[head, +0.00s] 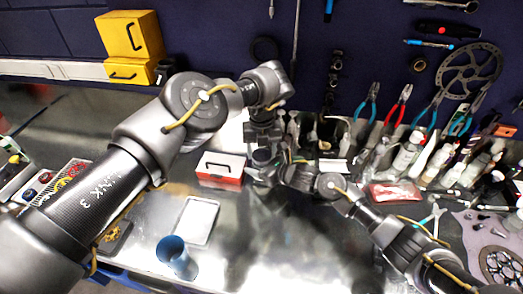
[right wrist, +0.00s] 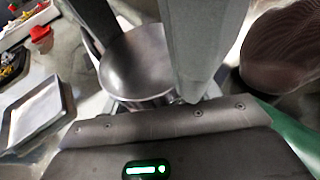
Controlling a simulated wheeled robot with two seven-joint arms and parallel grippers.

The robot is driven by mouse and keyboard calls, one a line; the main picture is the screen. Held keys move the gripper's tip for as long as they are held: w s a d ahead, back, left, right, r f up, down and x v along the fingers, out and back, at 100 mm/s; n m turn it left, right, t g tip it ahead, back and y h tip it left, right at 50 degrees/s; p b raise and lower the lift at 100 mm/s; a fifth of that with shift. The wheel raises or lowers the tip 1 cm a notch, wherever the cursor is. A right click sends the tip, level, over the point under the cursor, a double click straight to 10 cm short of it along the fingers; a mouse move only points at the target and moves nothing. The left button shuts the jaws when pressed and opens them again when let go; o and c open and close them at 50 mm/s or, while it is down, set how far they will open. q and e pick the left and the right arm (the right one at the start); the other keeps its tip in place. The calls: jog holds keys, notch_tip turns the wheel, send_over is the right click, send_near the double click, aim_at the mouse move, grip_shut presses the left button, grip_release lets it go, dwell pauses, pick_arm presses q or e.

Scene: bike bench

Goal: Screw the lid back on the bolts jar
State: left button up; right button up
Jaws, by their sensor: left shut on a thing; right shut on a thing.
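My left gripper (head: 262,148) points down from above at the middle of the bench, shut, its fingertips hard to make out. My right gripper (head: 268,172) reaches in from the right and meets it there. In the right wrist view the fingers of my right gripper (right wrist: 150,50) are shut on a round grey metal thing (right wrist: 135,65) with a smooth face and a rim. The same grey round thing (head: 262,158) seems to show under the left gripper. I cannot tell whether it is the jar or its lid. What the left fingers hold is hidden.
A red and white box (head: 220,170) stands just left of the grippers. A pale tray (head: 198,220) and a blue cup (head: 177,258) are nearer the front. Bottles (head: 408,152) and tools crowd the right back. The front middle of the bench is clear.

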pick_arm(q)
jog(key=shift+s+a+f, duration=0.1)
jog(key=shift+f, duration=0.4)
jog(key=shift+f, duration=0.3)
jog(key=shift+a+f, duration=0.1)
jog(key=shift+d+r, duration=0.2)
jog(key=shift+r, duration=0.05)
